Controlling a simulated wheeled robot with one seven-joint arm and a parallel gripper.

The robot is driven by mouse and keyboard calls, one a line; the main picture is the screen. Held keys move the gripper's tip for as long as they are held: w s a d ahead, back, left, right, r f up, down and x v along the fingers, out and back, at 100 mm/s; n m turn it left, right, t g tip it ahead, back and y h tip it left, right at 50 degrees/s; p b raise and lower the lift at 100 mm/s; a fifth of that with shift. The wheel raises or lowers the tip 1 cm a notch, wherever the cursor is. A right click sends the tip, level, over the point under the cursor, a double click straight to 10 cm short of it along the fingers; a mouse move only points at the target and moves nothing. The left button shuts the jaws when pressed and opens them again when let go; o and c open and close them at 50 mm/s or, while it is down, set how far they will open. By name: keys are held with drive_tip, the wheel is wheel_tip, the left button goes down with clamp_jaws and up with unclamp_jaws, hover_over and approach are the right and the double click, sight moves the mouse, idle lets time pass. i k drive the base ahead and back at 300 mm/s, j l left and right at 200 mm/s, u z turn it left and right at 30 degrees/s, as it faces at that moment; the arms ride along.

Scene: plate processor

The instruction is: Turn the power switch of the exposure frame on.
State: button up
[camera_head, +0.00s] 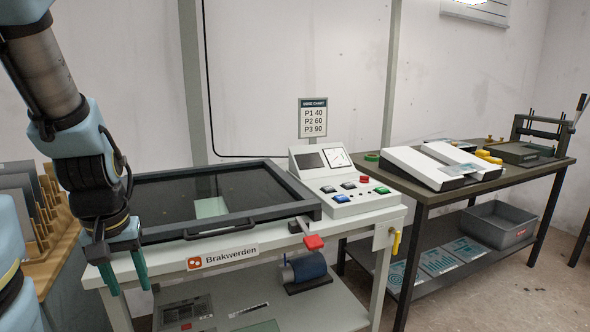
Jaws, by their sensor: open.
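The exposure frame (273,220) is a dark-rimmed glass-topped unit on a white cabinet marked "Brakwerden". Its white control box (362,206) stands at its right end, with a small dark display and a dial gauge on the sloped back. My gripper (126,276) hangs at the left, in front of the cabinet's left end, fingers down, open and empty, well away from the control box.
A red-ended lever (314,242) sticks out at the frame's front right. A yellow handle (396,242) is at the cabinet's right side. A wooden rack (45,205) stands left, near my arm. A dark table (450,192) with white devices stands right.

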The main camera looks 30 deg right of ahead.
sight(363, 179)
drive_tip(key=l+u, duration=0.2)
drive_tip(key=l, duration=0.25)
drive_tip(key=l+u, duration=0.25)
drive_tip(key=l, duration=0.15)
drive_tip(key=l+u, duration=0.2)
drive_tip(key=l, duration=0.25)
drive_tip(key=k+l+u, duration=0.2)
drive_tip(key=l, duration=0.2)
drive_tip(key=l+u, duration=0.25)
drive_tip(key=l, duration=0.2)
drive_tip(key=k+l+u, duration=0.2)
drive_tip(key=l, duration=0.15)
